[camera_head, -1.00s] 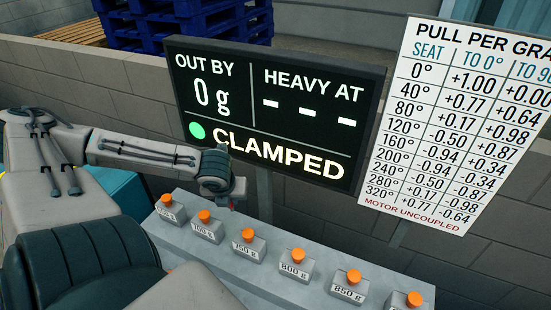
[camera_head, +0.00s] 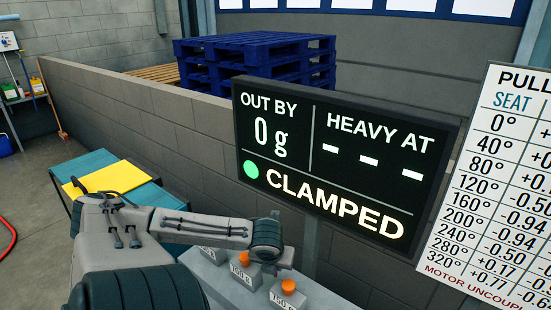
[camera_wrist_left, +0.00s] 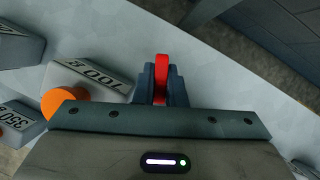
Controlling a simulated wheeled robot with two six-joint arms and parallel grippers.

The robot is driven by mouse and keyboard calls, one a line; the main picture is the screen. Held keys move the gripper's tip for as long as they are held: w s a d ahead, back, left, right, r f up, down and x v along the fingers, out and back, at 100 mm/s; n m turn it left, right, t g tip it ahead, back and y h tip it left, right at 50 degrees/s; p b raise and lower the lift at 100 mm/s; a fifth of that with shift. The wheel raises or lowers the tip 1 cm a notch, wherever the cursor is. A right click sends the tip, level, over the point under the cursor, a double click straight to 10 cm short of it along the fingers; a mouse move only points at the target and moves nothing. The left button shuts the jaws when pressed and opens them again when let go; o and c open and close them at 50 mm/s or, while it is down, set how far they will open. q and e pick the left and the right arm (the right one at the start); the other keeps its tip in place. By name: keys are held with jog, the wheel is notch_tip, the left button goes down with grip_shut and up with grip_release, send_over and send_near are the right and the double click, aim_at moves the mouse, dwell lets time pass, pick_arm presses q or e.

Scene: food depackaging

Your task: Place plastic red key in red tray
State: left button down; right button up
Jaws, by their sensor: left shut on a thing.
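In the left wrist view, my left gripper (camera_wrist_left: 160,88) is shut on a narrow red piece, which looks like the plastic red key (camera_wrist_left: 160,68). Only its upper edge shows between the dark fingers, so its full shape is hidden. In the head view, my left arm reaches in from the lower left over the grey console. Its fingers and the key are hidden there behind the wrist. No red tray shows in either current view. My right gripper is out of view.
The grey console has weight-labelled blocks with orange knobs (camera_head: 288,286). A black display (camera_head: 320,210) reads 0 g and CLAMPED, beside a white chart (camera_head: 500,180). A yellow sheet or tray (camera_head: 110,177) lies on a teal-topped table (camera_head: 92,160) at left, before a low wall.

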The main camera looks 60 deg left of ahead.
pick_arm(q)
jog(key=shift+f, duration=0.85)
jog(key=shift+f+b, duration=0.15)
jog(key=shift+b, duration=0.15)
jog(key=c, duration=1.8)
grip_release()
